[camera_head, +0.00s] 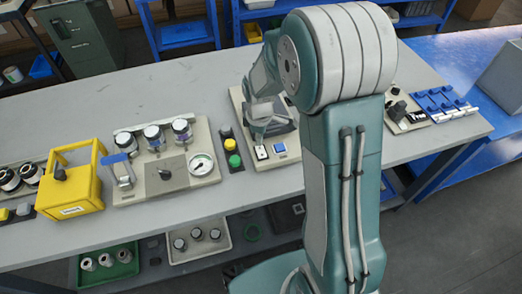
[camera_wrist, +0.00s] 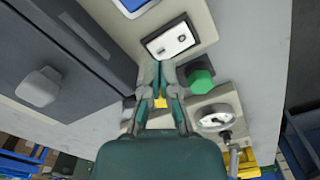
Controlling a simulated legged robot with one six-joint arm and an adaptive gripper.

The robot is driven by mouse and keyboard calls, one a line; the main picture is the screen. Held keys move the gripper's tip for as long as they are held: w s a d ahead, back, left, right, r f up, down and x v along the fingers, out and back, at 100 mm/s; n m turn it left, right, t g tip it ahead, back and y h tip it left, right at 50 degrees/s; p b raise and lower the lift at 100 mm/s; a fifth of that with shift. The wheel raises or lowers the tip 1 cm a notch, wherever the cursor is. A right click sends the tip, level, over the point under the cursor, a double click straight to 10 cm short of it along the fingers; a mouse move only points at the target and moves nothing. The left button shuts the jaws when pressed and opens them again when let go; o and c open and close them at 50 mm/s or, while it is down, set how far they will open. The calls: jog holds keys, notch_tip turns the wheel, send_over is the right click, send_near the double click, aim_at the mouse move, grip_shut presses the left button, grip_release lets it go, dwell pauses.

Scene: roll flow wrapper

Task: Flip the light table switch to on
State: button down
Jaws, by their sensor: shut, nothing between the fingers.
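A small white switch plate with a dark border (camera_wrist: 172,40) sits on a beige panel in the wrist view. A small rocker or toggle shows on it, but its position is too small to tell. In the head view the white switch (camera_head: 261,152) is at the panel's front edge, left of a blue square button (camera_head: 279,148). My gripper (camera_wrist: 162,66) is shut and empty, its fingertips close to the switch plate's edge in the wrist view. I cannot tell whether they touch. In the head view my arm partly hides the panel.
A green button (camera_wrist: 200,82) and a yellow one (camera_wrist: 160,102) lie close beside my fingers. A gauge (camera_wrist: 213,119) is further right. A dark grey box with a knob (camera_wrist: 38,88) stands left. A yellow box (camera_head: 70,186) stands on the grey table (camera_head: 240,200).

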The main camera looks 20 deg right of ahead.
aim_at(259, 147)
jog(key=shift+f, duration=1.25)
dwell(0.7)
jog(key=shift+r, duration=3.55)
jog(key=shift+r, duration=0.1)
jog(key=s+r+m+t, duration=0.5)
jog(key=s+r+m, duration=0.7)
jog(key=s+r, duration=0.5)
jog(key=s, duration=0.4)
jog(key=shift+r+t, duration=0.15)
jog(key=shift+t, duration=0.15)
